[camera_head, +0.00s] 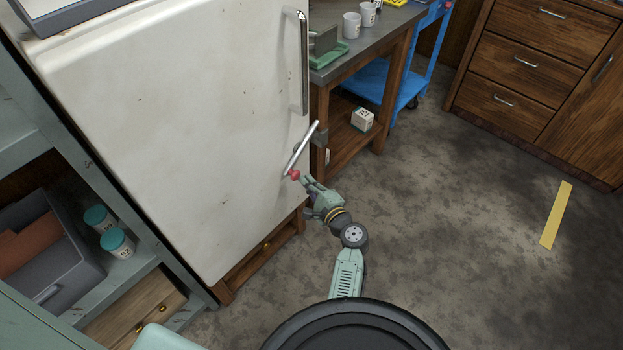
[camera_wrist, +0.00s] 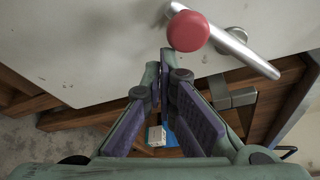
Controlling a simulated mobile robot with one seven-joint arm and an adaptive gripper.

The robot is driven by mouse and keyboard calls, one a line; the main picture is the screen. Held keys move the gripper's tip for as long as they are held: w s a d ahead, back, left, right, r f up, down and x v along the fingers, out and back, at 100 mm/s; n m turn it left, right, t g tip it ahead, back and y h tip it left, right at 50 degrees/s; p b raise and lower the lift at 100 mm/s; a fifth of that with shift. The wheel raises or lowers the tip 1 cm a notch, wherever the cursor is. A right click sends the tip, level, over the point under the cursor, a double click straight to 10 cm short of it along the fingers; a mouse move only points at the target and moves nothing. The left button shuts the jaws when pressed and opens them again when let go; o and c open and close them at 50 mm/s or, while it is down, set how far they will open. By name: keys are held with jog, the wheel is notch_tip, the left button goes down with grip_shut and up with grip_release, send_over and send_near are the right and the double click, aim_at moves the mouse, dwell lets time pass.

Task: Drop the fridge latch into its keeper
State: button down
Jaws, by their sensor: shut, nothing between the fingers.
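The fridge latch is a slanted metal bar (camera_head: 303,146) at the right edge of the white fridge door (camera_head: 180,120), with a red knob (camera_head: 294,175) at its lower end. In the wrist view the red knob (camera_wrist: 188,31) and bar (camera_wrist: 235,50) are just beyond my fingertips. A grey metal bracket (camera_wrist: 232,97), seemingly the keeper, sits beside the door edge; it also shows in the head view (camera_head: 321,138). The bar's upper end is raised above that bracket. My gripper (camera_head: 305,181) is shut and empty, close to the knob; contact is unclear.
A long door handle (camera_head: 302,60) stands above the latch. A blue cart (camera_head: 435,50) stands behind.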

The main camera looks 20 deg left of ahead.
jog(key=shift+s+a+r+p, duration=0.2)
jog(key=shift+s+r+p, duration=0.1)
jog(key=shift+s+r, duration=0.35)
jog(key=shift+s+a+r+p, duration=0.25)
jog(key=shift+s+r+p, duration=0.05)
jog(key=shift+s+r, duration=0.3)
jog(key=shift+s+a+r+p, duration=0.2)
jog(key=shift+s+r+p, duration=0.1)
jog(key=shift+s+r, duration=0.35)
jog(key=shift+r, duration=0.15)
jog(key=b, duration=0.5)
send_near(294, 179)
jog(key=w+d+f, duration=0.1)
jog(key=w+d, duration=0.1)
jog(key=d, duration=0.1)
jog(key=shift+s+a+f, duration=0.1)
jog(key=shift+s+f, duration=0.15)
